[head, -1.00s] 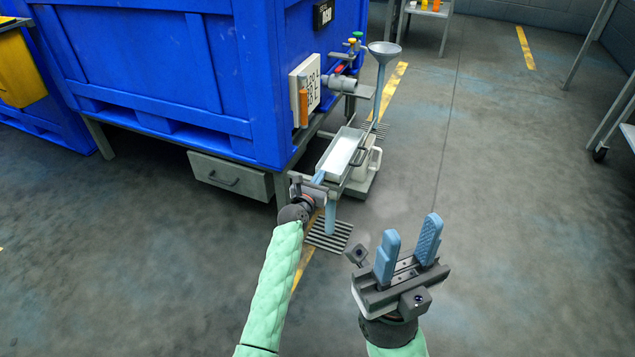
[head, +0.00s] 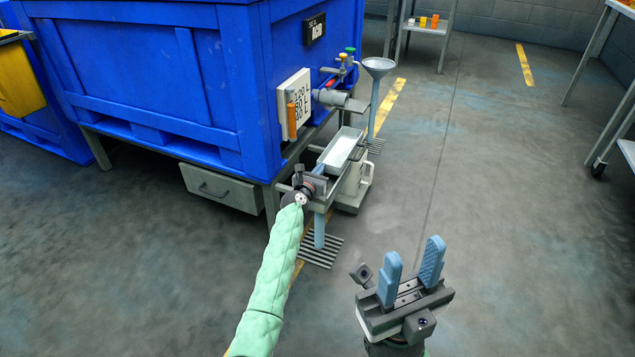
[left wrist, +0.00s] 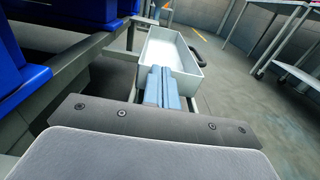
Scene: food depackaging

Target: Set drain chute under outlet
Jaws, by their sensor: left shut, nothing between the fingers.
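The drain chute is a pale open tray (head: 343,148) on a narrow grey frame beside the blue tank. Its far end lies just below the outlet, a grey pipe (head: 330,97) on the tank's side; exact alignment is unclear. My left gripper (head: 319,170) is shut and empty at the chute's near end. In the left wrist view, its blue fingertips (left wrist: 160,86) are at the near wall of the tray (left wrist: 182,47), seemingly touching it. My right gripper (head: 411,272) is open and empty over the floor at the lower right.
A funnel (head: 378,66) on a blue pipe stands right of the outlet. A whitish container (head: 353,188) sits beneath the chute frame. A floor grate (head: 321,252) lies below a blue downpipe (head: 319,231). The blue tank (head: 165,80) blocks the left; floor to the right is clear.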

